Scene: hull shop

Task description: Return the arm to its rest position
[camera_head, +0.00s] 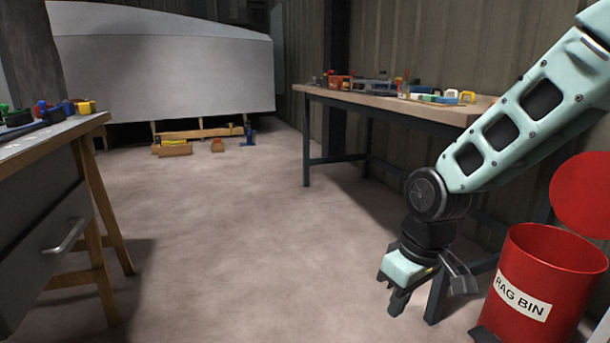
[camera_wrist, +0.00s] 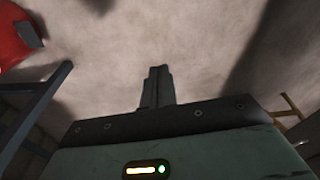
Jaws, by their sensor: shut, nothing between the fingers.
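My arm reaches in from the right edge of the head view, sloping down and left, with pale green links. My gripper (camera_head: 396,303) hangs at its end, pointing down above the floor, left of the red rag bin. In the wrist view my gripper (camera_wrist: 158,72) shows its dark fingers together in the middle, with bare floor beyond them. The gripper is shut and empty.
The red rag bin (camera_head: 541,285) stands close on the right, its round red lid (camera_head: 583,195) raised. A workbench (camera_head: 420,109) with tools stands behind the arm. A drawer bench (camera_head: 40,215) is at left, a hull (camera_head: 165,70) at the back. The middle floor (camera_head: 230,225) is clear.

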